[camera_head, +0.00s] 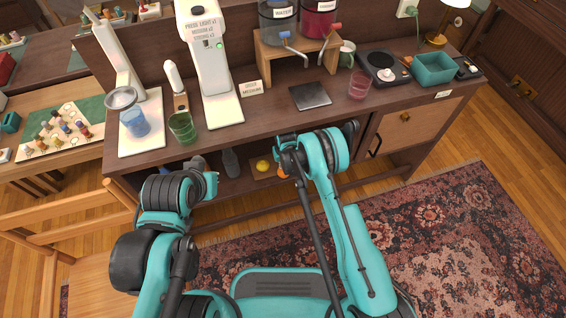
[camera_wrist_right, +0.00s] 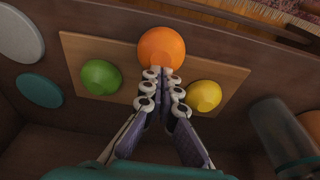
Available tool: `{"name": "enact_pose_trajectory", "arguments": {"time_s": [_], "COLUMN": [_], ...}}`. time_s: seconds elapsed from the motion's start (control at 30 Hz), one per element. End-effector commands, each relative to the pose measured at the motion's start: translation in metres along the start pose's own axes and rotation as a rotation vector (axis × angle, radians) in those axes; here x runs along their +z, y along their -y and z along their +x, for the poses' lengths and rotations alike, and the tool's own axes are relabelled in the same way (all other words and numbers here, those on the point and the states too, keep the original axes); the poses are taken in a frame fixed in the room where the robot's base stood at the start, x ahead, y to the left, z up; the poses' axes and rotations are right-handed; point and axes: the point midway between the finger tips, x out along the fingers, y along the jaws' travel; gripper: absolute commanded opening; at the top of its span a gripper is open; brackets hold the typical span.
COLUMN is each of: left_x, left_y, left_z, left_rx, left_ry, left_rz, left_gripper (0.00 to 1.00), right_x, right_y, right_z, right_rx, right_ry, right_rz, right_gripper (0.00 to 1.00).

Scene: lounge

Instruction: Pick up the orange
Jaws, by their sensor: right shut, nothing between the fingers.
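The orange (camera_wrist_right: 161,48) sits on a wooden board (camera_wrist_right: 226,77) between a green fruit (camera_wrist_right: 101,77) and a yellow fruit (camera_wrist_right: 203,96). In the right wrist view my right gripper (camera_wrist_right: 166,76) is shut and empty, its fingertips at the near edge of the orange; I cannot tell whether they touch it. In the head view a small part of the orange (camera_head: 282,173) shows beside my right wrist, on the shelf under the counter. My left gripper (camera_head: 203,166) is by the counter's front edge on the left; its fingers cannot be made out.
The counter (camera_head: 270,118) overhangs the shelf. White and teal round items (camera_wrist_right: 40,90) are at left.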

Motion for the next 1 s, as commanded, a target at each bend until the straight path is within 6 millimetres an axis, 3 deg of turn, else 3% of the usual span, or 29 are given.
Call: {"name": "enact_pose_trajectory", "arguments": {"time_s": [0.27, 0.53, 0.83, 1.0], "left_x": [0.0, 0.0, 0.0, -0.002], "left_y": [0.0, 0.0, 0.0, 0.0], "left_z": [0.001, 0.001, 0.001, -0.002], "left_rx": [0.0, 0.0, 0.0, 0.0], "left_ry": [0.0, 0.0, 0.0, 0.0], "left_rz": [0.0, 0.0, 0.0, 0.0], "left_gripper": [0.0, 0.0, 0.0, 0.0], "right_x": [0.004, 0.034, 0.034, 0.031], "right_y": [0.0, 0.0, 0.0, 0.0], "right_z": [0.003, -0.002, -0.003, -0.016], "right_rx": [0.0, 0.0, 0.0, 0.0], "right_ry": [0.005, 0.006, 0.003, 0.003], "right_rz": [0.001, 0.001, 0.001, 0.001], "right_gripper": [0.0, 0.0, 0.0, 0.0]}}
